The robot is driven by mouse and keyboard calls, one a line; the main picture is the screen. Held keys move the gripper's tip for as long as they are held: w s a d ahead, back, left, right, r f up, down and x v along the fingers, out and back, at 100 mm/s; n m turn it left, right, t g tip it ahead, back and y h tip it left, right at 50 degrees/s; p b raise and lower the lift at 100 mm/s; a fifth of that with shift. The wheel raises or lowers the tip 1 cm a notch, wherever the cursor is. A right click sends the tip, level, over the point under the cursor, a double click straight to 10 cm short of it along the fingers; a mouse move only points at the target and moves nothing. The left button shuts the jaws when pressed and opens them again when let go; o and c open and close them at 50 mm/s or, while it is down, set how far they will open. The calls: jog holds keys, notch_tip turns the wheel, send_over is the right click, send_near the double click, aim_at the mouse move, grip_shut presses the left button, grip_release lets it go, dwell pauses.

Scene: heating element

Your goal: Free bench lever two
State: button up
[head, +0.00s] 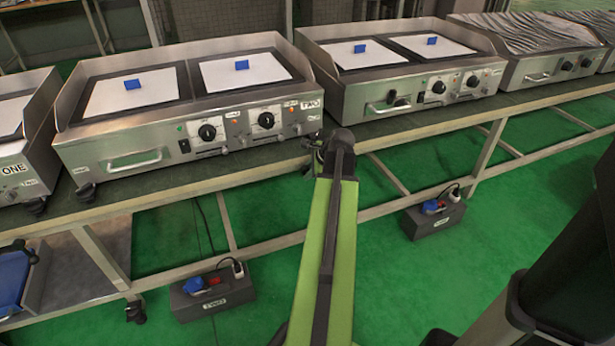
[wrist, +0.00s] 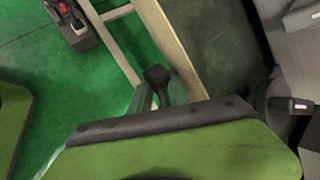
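The griddle labelled TWO (head: 309,104) stands on the bench (head: 180,182), with two dials and small fittings along its front. I cannot single out a lever on it in the head view. My gripper's end is by the bench's front edge below the TWO label, mostly hidden behind my green arm. In the wrist view, my gripper (wrist: 157,80) shows as narrow greenish fingers with a dark tip; whether they are apart is unclear. A dark rounded part with a pale-ended tab (wrist: 300,105) lies to its right, apart from it, possibly a foot lever.
A grey box (head: 213,292) with a blue plug and red switch sits on the green floor below; another box (head: 432,217) stands further right. A second griddle (head: 405,75) is right of TWO, and the ONE griddle (head: 22,170) is left. The bench's rails run below its top.

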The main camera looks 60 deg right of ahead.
jog(key=c, duration=0.5)
grip_shut()
dwell(0.8)
